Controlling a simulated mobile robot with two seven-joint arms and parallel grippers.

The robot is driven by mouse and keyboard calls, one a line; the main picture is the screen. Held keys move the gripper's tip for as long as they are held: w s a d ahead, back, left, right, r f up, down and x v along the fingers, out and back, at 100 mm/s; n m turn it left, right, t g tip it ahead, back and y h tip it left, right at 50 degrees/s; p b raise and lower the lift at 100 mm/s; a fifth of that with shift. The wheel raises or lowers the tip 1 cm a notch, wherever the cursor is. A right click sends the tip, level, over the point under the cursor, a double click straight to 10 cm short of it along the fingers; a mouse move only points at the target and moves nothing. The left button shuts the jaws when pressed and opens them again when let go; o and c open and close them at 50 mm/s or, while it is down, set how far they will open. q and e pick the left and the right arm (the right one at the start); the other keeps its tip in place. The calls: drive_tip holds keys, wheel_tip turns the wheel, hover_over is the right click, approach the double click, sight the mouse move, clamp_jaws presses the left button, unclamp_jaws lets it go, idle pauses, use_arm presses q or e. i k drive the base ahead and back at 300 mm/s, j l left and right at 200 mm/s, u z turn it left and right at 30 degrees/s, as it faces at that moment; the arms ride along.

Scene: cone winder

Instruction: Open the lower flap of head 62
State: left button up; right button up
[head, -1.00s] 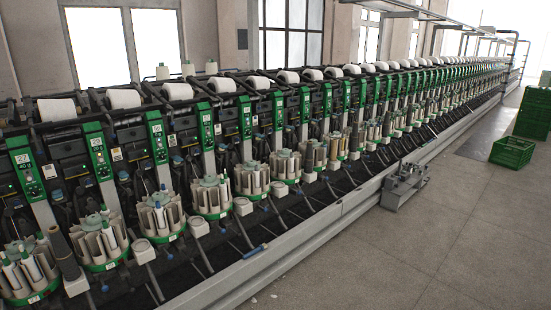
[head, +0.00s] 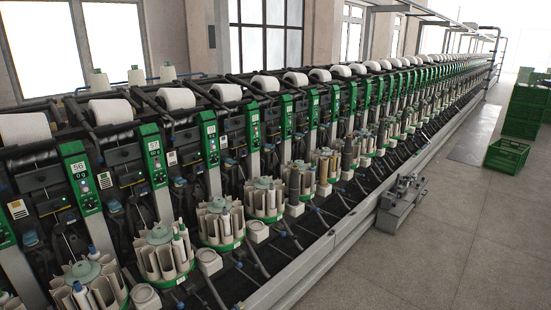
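The cone winder's row of heads runs from the near left to the far right. The nearest readable green panels look like 56 (head: 80,178) and 57 (head: 153,155). The number plates farther along are too small to read, so I cannot tell for certain which head is 62. Each near head has a round bobbin magazine at its foot, such as the one (head: 163,252) below panel 57. The lower flaps cannot be made out at this distance and angle. Neither of my grippers is in view.
A grey metal carriage (head: 402,205) stands beside the machine's front rail (head: 340,243). Green crates (head: 508,155) stand at the right, some stacked. The grey floor (head: 440,250) along the machine is mostly clear. White yarn cones (head: 177,98) lie along the top.

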sight(236, 143)
drive_tip(key=i+z, duration=0.35)
drive_tip(key=i, duration=0.4)
drive_tip(key=i+j+z, duration=0.15)
drive_tip(key=i+z, duration=0.2)
drive_tip(key=i, duration=0.35)
drive_tip(key=i+u, duration=0.35)
drive_tip(key=i+l+u, duration=0.2)
drive_tip(key=u, duration=0.2)
drive_tip(key=i+l+u, duration=0.35)
drive_tip(key=i+j, duration=0.05)
